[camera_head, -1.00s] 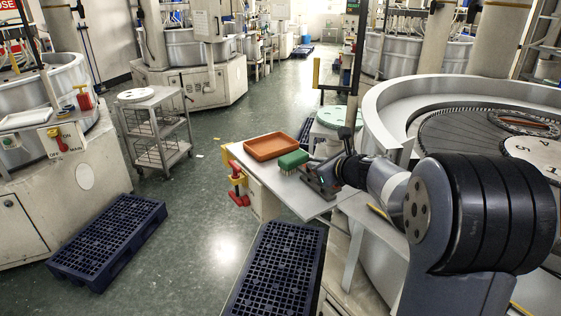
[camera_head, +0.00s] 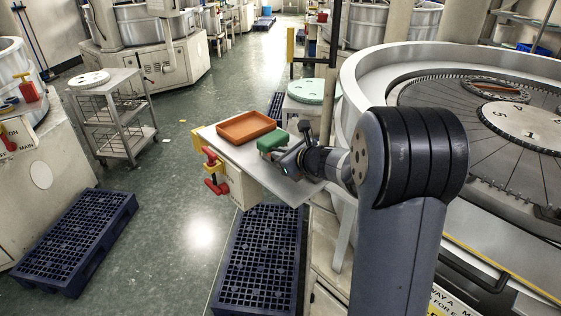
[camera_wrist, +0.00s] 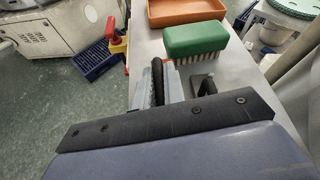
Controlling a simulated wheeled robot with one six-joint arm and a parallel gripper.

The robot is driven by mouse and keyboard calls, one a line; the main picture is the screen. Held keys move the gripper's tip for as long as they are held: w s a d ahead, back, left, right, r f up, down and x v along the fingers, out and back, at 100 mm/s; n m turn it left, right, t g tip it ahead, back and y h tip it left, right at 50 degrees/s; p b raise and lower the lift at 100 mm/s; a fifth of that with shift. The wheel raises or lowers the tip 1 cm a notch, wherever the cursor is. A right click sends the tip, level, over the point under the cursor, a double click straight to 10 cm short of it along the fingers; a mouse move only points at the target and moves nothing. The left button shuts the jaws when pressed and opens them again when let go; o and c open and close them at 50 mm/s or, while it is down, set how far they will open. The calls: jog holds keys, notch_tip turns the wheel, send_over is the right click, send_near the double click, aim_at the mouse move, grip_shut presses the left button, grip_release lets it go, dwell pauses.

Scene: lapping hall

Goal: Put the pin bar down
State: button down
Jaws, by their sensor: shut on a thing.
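My gripper (camera_head: 287,160) is over the small grey table (camera_head: 233,150), close beside the green brush (camera_head: 272,141). In the wrist view my gripper (camera_wrist: 172,84) points toward the table's left part. A dark, narrow, ridged piece (camera_wrist: 157,80), which looks like the pin bar, is held upright at the fingers. Its lower end is hidden by my wrist, so I cannot tell whether it touches the table. The brush (camera_wrist: 195,40) lies just ahead with its pale bristles down. In the head view I cannot make out the bar clearly.
An orange tray (camera_head: 246,127) sits at the table's back. Red valve handles (camera_head: 214,172) stick out at its left side. A dark blue pallet (camera_head: 257,265) lies on the floor in front. The large round lapping machine (camera_head: 470,120) stands to the right.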

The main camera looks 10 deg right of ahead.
jog(key=shift+f, duration=1.25)
jog(key=shift+f+b, duration=0.2)
jog(key=shift+b, duration=0.1)
jog(key=c, duration=1.5)
grip_release()
jog(key=shift+r, duration=0.2)
